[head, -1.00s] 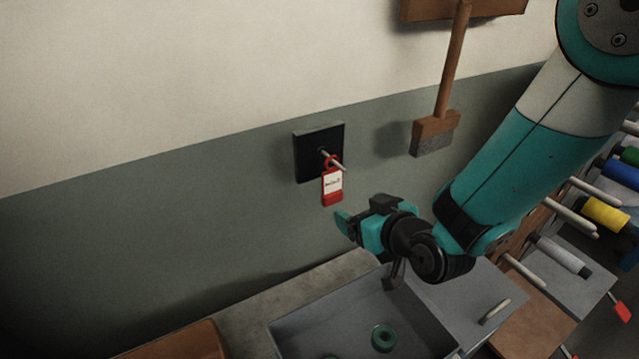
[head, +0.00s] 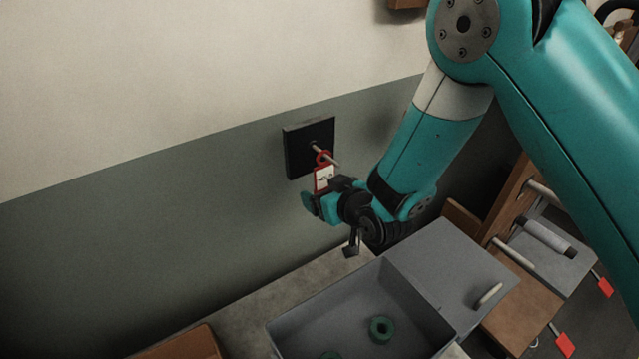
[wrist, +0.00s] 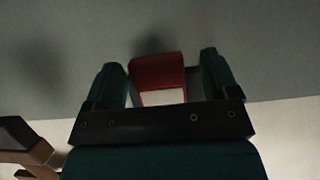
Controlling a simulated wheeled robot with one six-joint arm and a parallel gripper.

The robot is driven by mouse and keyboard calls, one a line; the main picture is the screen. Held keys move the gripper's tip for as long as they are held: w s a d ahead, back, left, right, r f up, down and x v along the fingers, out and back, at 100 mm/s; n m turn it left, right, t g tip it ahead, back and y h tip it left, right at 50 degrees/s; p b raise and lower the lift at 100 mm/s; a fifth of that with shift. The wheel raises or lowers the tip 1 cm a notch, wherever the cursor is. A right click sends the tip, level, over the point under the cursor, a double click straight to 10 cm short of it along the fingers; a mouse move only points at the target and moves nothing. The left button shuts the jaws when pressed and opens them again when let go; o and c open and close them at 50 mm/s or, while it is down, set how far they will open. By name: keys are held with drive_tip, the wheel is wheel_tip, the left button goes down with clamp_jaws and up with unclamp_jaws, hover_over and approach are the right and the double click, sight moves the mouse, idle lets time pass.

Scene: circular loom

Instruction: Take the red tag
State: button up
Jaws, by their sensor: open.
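The red tag (head: 323,178) has a white label and hangs by its red ring from a peg on a black square plate (head: 297,150) on the wall. My gripper (head: 312,203) is at the tag's lower end in the head view and hides its lower part. In the wrist view the tag (wrist: 158,72) shows between the two teal fingers of my open gripper (wrist: 165,78).
Below stands a grey open bin (head: 300,338) with green rings (head: 381,329) in it. A grey box top with a pale handle (head: 488,295) lies to its right. Further right is a wooden rack with pegs and a spool (head: 548,236). The wall left of the plate is clear.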

drive_tip(key=shift+d, duration=0.1)
drive_tip(key=shift+c, duration=0.5)
drive_tip(key=c, duration=1)
drive_tip(key=shift+d, duration=0.1)
drive_tip(key=shift+s+d+r, duration=0.3)
drive_tip(key=shift+s, duration=0.2)
drive_tip(key=shift+s+d+r+b, duration=0.1)
drive_tip(key=shift+s+d+b, duration=0.4)
drive_tip(key=shift+s, duration=0.25)
drive_tip(key=shift+s+d+r+b, duration=0.1)
drive_tip(key=shift+s+d+b, duration=0.4)
drive_tip(key=shift+s, duration=0.3)
drive_tip(key=shift+s+d+r+b, duration=0.1)
drive_tip(key=shift+s+d+b, duration=0.25)
drive_tip(key=shift+s+d, duration=0.3)
drive_tip(key=shift+s, duration=0.1)
